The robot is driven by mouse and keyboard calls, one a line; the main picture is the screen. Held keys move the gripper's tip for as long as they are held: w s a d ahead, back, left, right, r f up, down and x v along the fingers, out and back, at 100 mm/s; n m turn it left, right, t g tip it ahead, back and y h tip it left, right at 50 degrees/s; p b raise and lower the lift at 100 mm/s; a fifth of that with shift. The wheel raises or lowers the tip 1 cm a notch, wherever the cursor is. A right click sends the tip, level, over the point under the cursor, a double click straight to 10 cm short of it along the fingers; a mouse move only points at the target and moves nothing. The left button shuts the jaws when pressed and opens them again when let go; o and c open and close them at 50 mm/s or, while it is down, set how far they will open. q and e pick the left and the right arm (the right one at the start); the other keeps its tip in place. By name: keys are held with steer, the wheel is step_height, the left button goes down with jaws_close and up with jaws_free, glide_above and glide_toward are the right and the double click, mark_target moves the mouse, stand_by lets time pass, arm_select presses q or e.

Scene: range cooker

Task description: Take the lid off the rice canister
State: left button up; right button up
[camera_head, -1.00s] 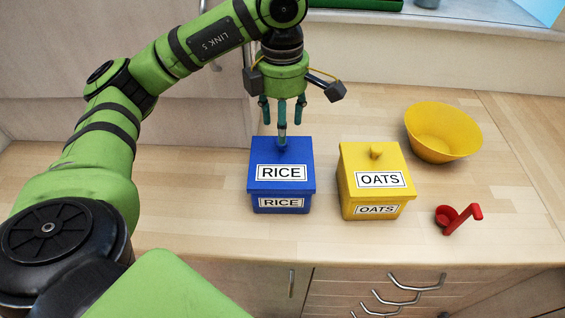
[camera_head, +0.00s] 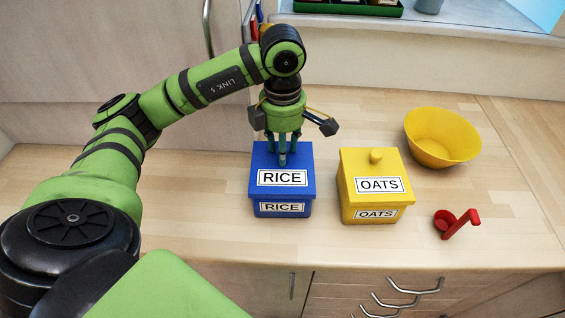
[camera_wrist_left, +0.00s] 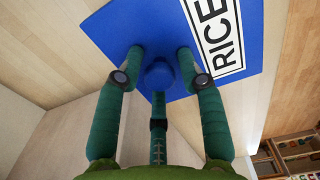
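The blue rice canister (camera_head: 257,207) stands on the counter with its blue lid (camera_head: 303,160) on. A blue knob on the lid shows in the left wrist view (camera_wrist_left: 160,76); in the head view my fingers mostly cover it. My left gripper (camera_head: 282,156) points straight down over the lid. Its three teal fingers are spread around the knob, with visible gaps between them and it, so it is open. Whether a fingertip touches the lid I cannot tell. My right gripper is not in view.
A yellow oats canister (camera_head: 350,205) with its lid on stands close to the right. Further right are a yellow bowl (camera_head: 442,137) and a red scoop (camera_head: 455,222). A green tray (camera_head: 350,7) sits on the sill behind. The counter left of the rice canister is clear.

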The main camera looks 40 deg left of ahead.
arm_select(q)
jaws_close()
steer(key=shift+r, duration=0.1)
